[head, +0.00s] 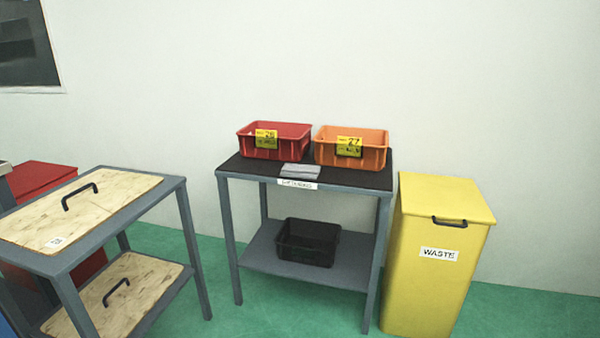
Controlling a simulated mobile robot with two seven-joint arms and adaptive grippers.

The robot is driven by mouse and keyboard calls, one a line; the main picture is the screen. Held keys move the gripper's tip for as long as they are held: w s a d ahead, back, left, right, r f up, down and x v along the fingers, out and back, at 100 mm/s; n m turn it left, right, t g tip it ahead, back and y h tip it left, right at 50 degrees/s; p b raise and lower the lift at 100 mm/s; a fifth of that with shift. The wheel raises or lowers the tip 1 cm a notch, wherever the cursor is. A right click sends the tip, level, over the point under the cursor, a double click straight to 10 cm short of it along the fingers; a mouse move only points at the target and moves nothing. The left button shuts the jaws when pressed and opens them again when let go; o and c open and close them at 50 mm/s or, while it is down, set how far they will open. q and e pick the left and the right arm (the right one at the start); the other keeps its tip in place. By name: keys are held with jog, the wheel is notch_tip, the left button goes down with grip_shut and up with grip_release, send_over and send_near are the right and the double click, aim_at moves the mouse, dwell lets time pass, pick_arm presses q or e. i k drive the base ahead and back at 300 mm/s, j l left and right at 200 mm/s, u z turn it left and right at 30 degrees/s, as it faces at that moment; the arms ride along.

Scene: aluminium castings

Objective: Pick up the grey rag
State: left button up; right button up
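The grey rag (300,171) lies folded and flat on the dark top of a grey metal table (345,177), near its front edge. It sits in front of the gap between a red bin and an orange bin. Nothing covers it. Neither of my grippers shows in the head view.
On the table, the red bin (288,147) and the orange bin (372,157) stand behind the rag. A black crate (308,243) is on the lower shelf. A yellow waste bin (437,262) stands right; a wooden-topped cart (100,200) stands left. Green floor lies between cart and table.

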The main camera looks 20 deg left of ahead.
aim_at(310, 171)
jog(key=i+j, duration=0.1)
jog(key=i, duration=0.35)
jog(key=i+u, duration=0.35)
jog(key=i, duration=0.15)
jog(key=i+l+u, duration=0.1)
jog(key=i+u, duration=0.3)
jog(key=i, duration=0.1)
